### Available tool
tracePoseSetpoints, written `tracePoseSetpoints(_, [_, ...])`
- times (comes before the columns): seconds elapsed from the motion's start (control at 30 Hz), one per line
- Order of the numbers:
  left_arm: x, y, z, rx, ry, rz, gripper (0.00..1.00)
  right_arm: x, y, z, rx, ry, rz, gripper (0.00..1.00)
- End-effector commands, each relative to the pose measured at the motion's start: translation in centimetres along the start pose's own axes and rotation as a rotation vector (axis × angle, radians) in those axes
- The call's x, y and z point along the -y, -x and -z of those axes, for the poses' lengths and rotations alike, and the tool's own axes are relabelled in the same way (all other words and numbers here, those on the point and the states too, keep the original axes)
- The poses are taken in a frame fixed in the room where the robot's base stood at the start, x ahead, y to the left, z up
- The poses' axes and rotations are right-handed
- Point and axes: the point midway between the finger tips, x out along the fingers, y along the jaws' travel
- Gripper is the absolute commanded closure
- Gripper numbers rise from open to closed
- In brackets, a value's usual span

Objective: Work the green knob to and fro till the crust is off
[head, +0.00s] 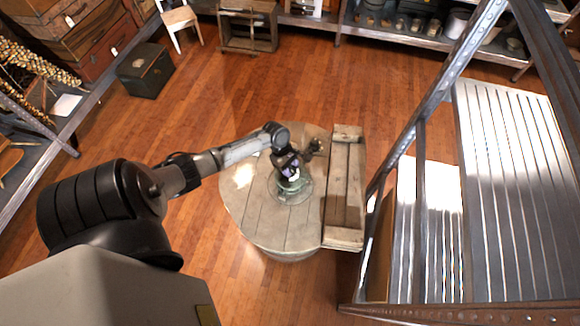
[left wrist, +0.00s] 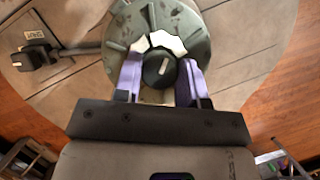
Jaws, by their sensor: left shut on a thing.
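In the left wrist view a dark round knob (left wrist: 160,70) with a pale line on its face sits on a grey-green round plate (left wrist: 192,27). The knob looks nearly black here. A pale, scalloped crust-like patch (left wrist: 160,42) shows at the knob's far side. My left gripper (left wrist: 160,78) has its two purple fingers on either side of the knob, shut on it. In the head view my left gripper (head: 290,172) is over the plate (head: 296,194) on a round wooden table (head: 270,230), and hides the knob. My right gripper is in neither view.
A wooden plank piece (head: 345,190) lies along the table's right side. A small black block with a label (left wrist: 35,55) stands beside the plate. A metal shelf rack (head: 420,200) rises close on the right. The floor left of the table is open.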

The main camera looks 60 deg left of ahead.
Motion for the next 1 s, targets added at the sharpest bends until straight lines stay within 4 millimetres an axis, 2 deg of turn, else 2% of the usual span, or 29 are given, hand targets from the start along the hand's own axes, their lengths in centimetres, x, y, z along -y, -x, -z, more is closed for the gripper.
tracePoseSetpoints(0.4, [-0.1,0.3,-0.3,0.003,-0.296,0.125,0.86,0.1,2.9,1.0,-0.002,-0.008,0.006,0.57])
tracePoseSetpoints(1.0, [-0.3,0.1,-0.3,0.003,-0.824,0.342,0.86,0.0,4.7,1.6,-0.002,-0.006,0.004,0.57])
